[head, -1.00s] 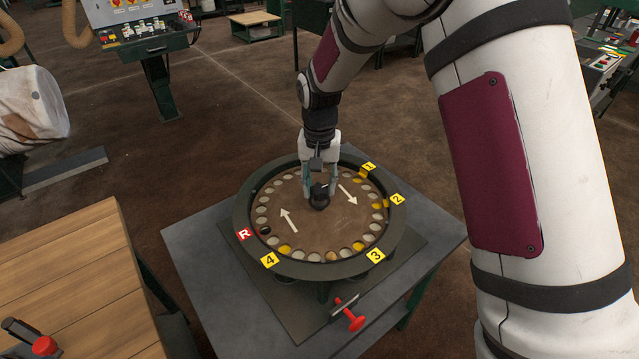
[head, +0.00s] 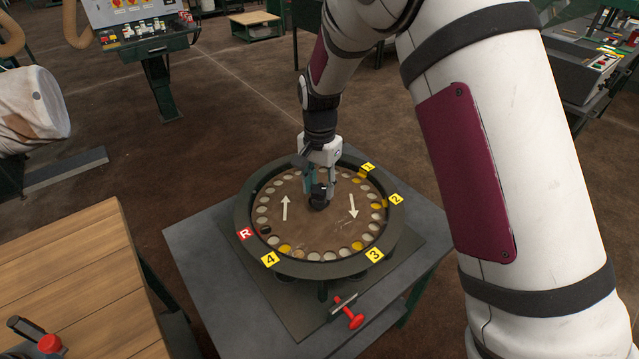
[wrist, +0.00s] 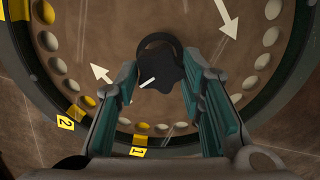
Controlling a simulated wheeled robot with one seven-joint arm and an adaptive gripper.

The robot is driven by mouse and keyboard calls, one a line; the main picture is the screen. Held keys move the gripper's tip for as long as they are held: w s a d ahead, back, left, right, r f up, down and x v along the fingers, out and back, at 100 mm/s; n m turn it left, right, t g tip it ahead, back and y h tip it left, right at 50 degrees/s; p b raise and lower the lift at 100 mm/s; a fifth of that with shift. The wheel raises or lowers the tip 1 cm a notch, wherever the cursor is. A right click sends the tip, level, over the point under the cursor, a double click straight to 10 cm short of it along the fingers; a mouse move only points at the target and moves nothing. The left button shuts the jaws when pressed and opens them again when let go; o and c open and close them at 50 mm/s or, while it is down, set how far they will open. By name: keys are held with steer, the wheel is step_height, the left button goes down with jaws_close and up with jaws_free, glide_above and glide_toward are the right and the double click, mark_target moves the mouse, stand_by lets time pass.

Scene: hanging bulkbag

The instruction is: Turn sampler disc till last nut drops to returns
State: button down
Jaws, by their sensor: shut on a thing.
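The sampler disc (head: 310,225) is a brown round plate ringed with pale pockets, inside a dark rim on a grey table. My gripper (head: 319,196) reaches down to the black lobed centre knob (head: 318,203) and is shut on it. The wrist view shows the knob (wrist: 160,72) with a white pointer line between the fingertips (wrist: 160,80). A tan-brown nut (head: 299,253) seems to sit in a pocket at the front edge, just right of tag 4 (head: 270,259). The red R tag (head: 245,233) marks the returns, beside a dark opening (head: 265,230) on the left.
Yellow tags 1 (head: 368,167), 2 (head: 396,199) and 3 (head: 375,254) stand around the rim, with yellow spots near them. A red-handled lever (head: 348,315) is at the table front. A wooden bench (head: 75,275) is at left.

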mark_target(321, 188)
steer(key=m+p, duration=0.1)
steer(key=m, duration=0.3)
steer(key=shift+s, duration=0.1)
steer(key=shift+m+p, duration=0.4)
steer(key=shift+m, duration=1.4)
steer(key=c, duration=1.1)
jaws_free()
steer(key=shift+o, duration=0.2)
step_height(321, 188, up, 12)
steer(key=shift+d+r, duration=0.1)
